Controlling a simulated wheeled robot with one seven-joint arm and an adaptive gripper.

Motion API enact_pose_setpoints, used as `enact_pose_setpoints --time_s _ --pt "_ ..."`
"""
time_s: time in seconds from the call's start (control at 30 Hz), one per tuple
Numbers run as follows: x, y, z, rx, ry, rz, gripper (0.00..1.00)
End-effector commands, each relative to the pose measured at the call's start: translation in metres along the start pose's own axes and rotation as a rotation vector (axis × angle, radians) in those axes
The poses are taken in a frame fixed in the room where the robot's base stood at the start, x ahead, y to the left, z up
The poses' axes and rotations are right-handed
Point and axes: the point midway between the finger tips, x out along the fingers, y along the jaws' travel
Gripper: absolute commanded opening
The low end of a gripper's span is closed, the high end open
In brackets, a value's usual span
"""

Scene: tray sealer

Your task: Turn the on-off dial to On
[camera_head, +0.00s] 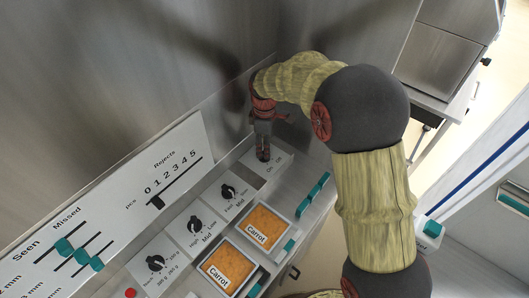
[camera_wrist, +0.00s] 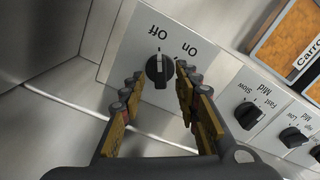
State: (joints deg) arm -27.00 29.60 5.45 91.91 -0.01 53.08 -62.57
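The on-off dial (camera_wrist: 157,72) is a black knob on a white plate, with "Off" and "On" printed upside down above it in the wrist view. Its white mark points toward "Off". My gripper (camera_wrist: 158,71) is open, with one finger on each side of the dial and a small gap visible on both sides. In the head view my gripper (camera_head: 263,154) reaches down to the on-off plate (camera_head: 278,160) at the far end of the panel, and the dial itself is hidden there.
Other dials stand beside it, the nearest marked Slow and Fast (camera_wrist: 248,115); it also shows in the head view (camera_head: 228,191). A metal wall (camera_wrist: 40,45) rises close to the on-off plate.

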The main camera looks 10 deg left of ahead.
Motion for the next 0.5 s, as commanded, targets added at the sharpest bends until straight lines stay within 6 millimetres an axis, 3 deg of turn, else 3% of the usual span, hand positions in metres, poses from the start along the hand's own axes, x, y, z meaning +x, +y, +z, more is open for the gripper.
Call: enact_pose_setpoints --time_s 0.13,0.4,0.5 --pt "0.018 0.000 0.000 0.000 0.000 0.000 0.32" --pt "0.019 0.000 0.000 0.001 0.000 0.001 0.32" --pt "0.019 0.000 0.000 0.001 0.000 0.001 0.27"
